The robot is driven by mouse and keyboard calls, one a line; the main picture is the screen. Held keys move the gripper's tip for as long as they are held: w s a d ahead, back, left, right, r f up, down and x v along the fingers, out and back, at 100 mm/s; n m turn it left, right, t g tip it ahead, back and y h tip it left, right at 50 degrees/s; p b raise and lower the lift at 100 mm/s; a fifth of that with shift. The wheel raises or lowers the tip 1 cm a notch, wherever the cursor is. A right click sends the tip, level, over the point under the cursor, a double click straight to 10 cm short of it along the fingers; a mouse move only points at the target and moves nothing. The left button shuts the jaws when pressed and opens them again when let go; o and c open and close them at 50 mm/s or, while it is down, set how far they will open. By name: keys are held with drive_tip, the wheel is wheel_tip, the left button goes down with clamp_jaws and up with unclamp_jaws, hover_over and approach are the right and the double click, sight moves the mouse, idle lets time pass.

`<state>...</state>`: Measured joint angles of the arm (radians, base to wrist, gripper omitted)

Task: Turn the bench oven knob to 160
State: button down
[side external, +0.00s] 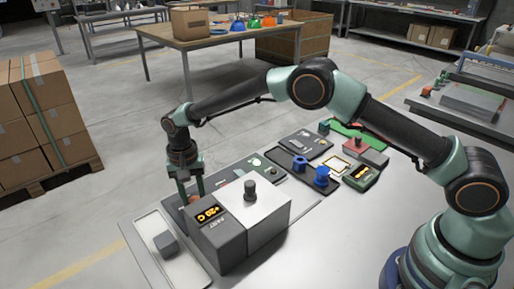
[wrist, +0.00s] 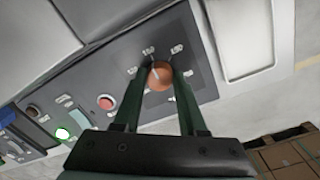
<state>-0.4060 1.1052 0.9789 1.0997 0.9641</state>
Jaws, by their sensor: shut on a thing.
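The oven knob (wrist: 160,76) is a round copper-orange cap on a dark control panel (wrist: 205,85) in the wrist view. Small pale marks ring it, too blurred to read surely. A light pointer line shows on its top. My gripper (wrist: 160,80) is shut on the knob, one green finger on each side. In the side external view my gripper (side external: 191,194) reaches down behind a grey box (side external: 240,228), and only a reddish bit of the knob shows there. The box's lit display (side external: 207,214) reads about +20 C.
A pale tray (side external: 172,268) with a grey block lies left of the box. Blue parts (side external: 321,176) and small devices lie to the right.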

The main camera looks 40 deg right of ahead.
sight(192, 200)
drive_tip(key=shift+s+a+f, duration=0.1)
drive_tip(key=shift+a, duration=0.05)
idle(0.4)
drive_tip(key=shift+c, duration=2.3)
unclamp_jaws()
drive_tip(key=shift+r, duration=0.4)
wheel_tip(192, 200, up, 11)
drive_tip(key=shift+w+r, duration=0.2)
drive_tip(key=shift+w, duration=0.1)
